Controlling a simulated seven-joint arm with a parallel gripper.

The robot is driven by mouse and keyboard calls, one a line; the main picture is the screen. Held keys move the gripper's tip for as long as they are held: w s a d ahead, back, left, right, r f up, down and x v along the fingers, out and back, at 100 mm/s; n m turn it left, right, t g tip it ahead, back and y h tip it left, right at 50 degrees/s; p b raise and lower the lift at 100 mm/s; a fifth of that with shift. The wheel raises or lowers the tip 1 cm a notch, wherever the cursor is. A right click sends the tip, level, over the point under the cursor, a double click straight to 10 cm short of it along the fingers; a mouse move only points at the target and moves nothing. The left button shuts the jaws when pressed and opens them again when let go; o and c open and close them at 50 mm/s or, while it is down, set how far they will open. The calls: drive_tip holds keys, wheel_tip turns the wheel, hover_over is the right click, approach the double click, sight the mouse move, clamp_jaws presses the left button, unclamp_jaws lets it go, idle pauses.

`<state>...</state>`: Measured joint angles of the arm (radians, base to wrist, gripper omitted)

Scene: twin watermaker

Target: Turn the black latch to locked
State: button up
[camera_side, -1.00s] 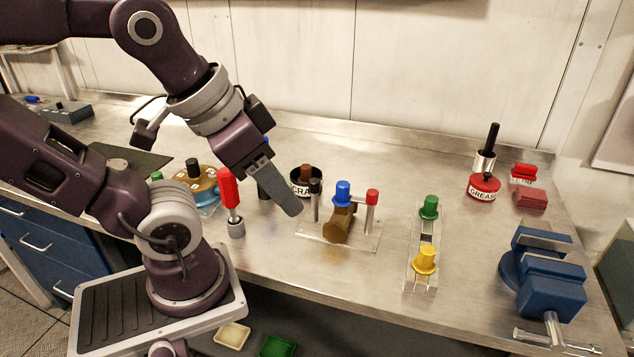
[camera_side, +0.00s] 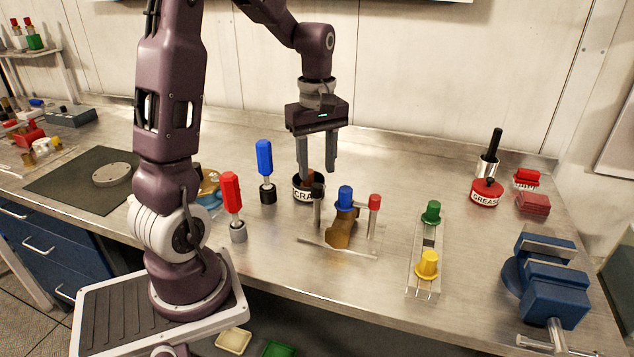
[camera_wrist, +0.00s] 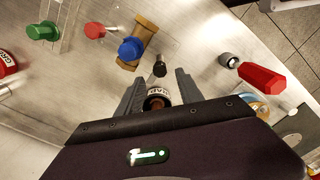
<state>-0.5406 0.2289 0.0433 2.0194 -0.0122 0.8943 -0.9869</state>
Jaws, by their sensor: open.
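A short black-topped post (camera_side: 317,205) stands at the left end of a clear plate (camera_side: 365,250); it may be the black latch, but I cannot tell its setting. It shows in the wrist view as a black knob (camera_wrist: 160,66). On the same plate are a brass body (camera_side: 341,232) with a blue cap (camera_side: 345,196) and a red-topped post (camera_side: 374,204). My gripper (camera_side: 317,174) is open, empty and pointing down, above and near the black-topped post. In the wrist view my fingertips (camera_wrist: 163,77) lie either side of the line to the black knob, apparently not touching it.
A black-rimmed labelled cup (camera_side: 306,194) stands just behind the post. Red (camera_side: 232,195) and blue (camera_side: 265,163) handled tools stand upright to the left. A rail with green (camera_side: 431,212) and yellow (camera_side: 427,264) knobs and a blue vise (camera_side: 545,280) are to the right.

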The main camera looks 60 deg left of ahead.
sight(318, 185)
wheel_tip(318, 185, down, 5)
drive_tip(key=shift+r, duration=0.1)
clamp_jaws()
drive_tip(key=shift+m, duration=0.3)
drive_tip(key=m, duration=0.3)
drive_tip(key=shift+m, duration=0.3)
drive_tip(key=m, duration=0.4)
drive_tip(key=shift+m, duration=0.3)
drive_tip(key=m, duration=0.4)
drive_tip(key=shift+r, duration=0.1)
drive_tip(key=shift+m, duration=2.5)
